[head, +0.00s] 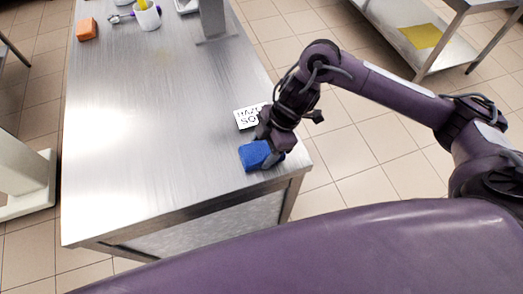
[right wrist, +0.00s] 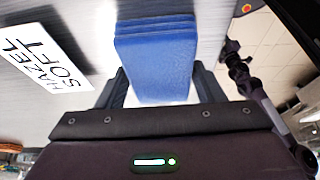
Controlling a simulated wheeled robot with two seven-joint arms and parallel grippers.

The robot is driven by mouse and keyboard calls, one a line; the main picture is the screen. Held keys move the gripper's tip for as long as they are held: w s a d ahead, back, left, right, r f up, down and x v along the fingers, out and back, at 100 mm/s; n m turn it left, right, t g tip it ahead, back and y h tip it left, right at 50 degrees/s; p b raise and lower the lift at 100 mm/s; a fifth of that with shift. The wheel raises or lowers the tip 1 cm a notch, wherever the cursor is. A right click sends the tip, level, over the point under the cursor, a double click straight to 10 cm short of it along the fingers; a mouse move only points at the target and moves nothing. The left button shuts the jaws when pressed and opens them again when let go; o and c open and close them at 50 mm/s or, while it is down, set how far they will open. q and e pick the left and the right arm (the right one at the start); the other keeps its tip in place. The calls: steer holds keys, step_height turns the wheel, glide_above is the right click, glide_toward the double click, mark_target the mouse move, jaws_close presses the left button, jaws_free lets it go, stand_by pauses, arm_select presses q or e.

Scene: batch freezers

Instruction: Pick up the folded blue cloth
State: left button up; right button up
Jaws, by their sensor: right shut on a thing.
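The folded blue cloth (head: 256,156) is at the near right corner of the steel table, partly hidden by my right gripper (head: 270,143). In the right wrist view the cloth (right wrist: 156,65) shows its stacked folds between the two dark fingers of my right gripper (right wrist: 157,88). The right gripper is shut on the cloth. I cannot tell whether the cloth touches the table or is just above it.
A white card reading "HAZEL SOFT" (right wrist: 45,52) lies on the steel table (head: 150,140) beside the cloth. The table's middle is clear. A yellow cloth (head: 421,36) lies on a shelf at right.

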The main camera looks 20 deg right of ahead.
mark_target(264, 149)
steer(key=shift+r, duration=0.1)
steer(key=shift+c, duration=0.4)
steer(key=shift+r, duration=0.25)
step_height(264, 149, up, 19)
steer(key=p, duration=0.2)
steer(key=shift+r+p, duration=0.2)
steer(key=shift+p, duration=0.15)
